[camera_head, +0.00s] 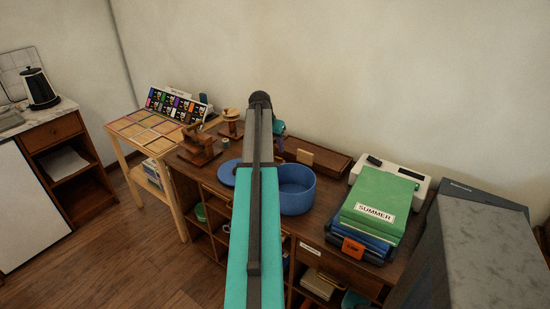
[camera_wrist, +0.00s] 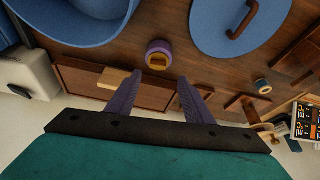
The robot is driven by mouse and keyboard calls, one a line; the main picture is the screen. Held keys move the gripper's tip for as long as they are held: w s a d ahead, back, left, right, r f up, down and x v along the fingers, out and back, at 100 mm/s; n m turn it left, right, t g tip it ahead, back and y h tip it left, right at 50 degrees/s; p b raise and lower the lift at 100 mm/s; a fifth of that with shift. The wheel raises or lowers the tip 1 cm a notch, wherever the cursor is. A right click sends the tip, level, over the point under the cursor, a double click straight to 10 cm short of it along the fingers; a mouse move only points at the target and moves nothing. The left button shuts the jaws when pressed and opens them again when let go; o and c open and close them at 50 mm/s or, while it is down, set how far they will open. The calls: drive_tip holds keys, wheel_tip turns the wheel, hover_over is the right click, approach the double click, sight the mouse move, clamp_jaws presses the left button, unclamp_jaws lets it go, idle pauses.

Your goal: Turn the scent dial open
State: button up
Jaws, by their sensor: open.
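A round purple piece with a tan centre (camera_wrist: 158,47), which looks like the scent dial, stands on the dark wooden top in the wrist view. In the head view I cannot make it out; my arm hides that part of the top. My gripper (camera_wrist: 159,76) is open, with two purple fingers apart and nothing seen between them. The fingertips point toward the dial and look just short of it. I cannot tell the dial's setting. A blue round tub (camera_head: 297,199) and its flat blue lid (camera_head: 226,173) are near my arm; the lid (camera_wrist: 213,28) also shows in the wrist view.
A long wooden box (camera_head: 312,152) with a pale block lies along the wall. Green and blue folded goods (camera_head: 375,205) marked SUMMER stand at the right, before a white device (camera_head: 408,172). Wooden stands (camera_head: 200,147) are at the left, beside a light wood table (camera_head: 133,132).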

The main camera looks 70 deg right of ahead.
sight(277, 158)
drive_tip(key=shift+p+x, duration=0.55)
drive_tip(key=shift+x, duration=3.3)
drive_tip(key=c, duration=1.1)
